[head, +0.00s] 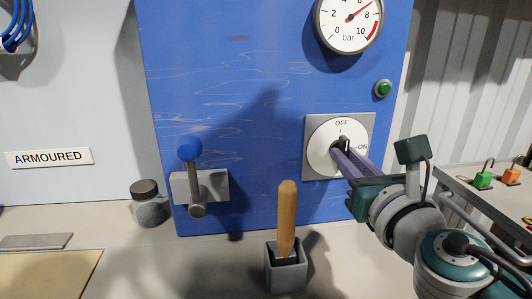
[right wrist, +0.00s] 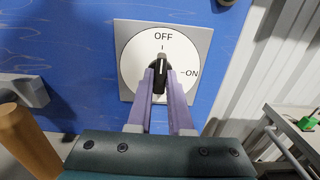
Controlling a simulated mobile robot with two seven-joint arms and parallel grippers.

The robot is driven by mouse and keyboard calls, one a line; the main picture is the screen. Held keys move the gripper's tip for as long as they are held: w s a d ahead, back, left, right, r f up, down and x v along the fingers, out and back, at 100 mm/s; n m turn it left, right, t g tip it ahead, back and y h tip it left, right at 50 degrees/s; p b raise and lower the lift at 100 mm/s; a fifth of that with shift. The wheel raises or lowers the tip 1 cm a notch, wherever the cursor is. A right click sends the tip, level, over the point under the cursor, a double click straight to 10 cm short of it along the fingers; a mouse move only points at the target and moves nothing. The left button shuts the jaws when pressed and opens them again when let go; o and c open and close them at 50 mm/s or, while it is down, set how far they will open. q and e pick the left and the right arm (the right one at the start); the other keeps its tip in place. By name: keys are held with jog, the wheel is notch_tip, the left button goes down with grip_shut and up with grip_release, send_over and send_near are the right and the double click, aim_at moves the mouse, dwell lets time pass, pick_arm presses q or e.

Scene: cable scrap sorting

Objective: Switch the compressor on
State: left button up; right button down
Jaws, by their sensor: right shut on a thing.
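The compressor switch is a white round dial (head: 323,151) on a grey square plate, fixed to a blue panel (head: 240,100). It is marked OFF at the top and ON at the right. Its black knob (right wrist: 161,72) points up at OFF in the right wrist view. My right gripper (head: 342,148) has its purple fingers shut on the knob, one on each side; its fingertips also show in the right wrist view (right wrist: 161,78). My left gripper is not in view.
A pressure gauge (head: 348,17) and a green button (head: 383,89) sit above the dial. A blue-knobbed valve (head: 190,150), a dark-lidded jar (head: 147,205) and a wooden handle (head: 286,215) in a grey holder stand left of my arm. Padlocks (head: 483,180) lie on a bench at right.

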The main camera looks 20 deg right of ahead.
dwell(0.4)
jog(key=shift+m+b, duration=2.25)
jog(key=shift+m, duration=6.65)
jog(key=c, duration=0.8)
grip_release()
jog(key=shift+c, duration=0.2)
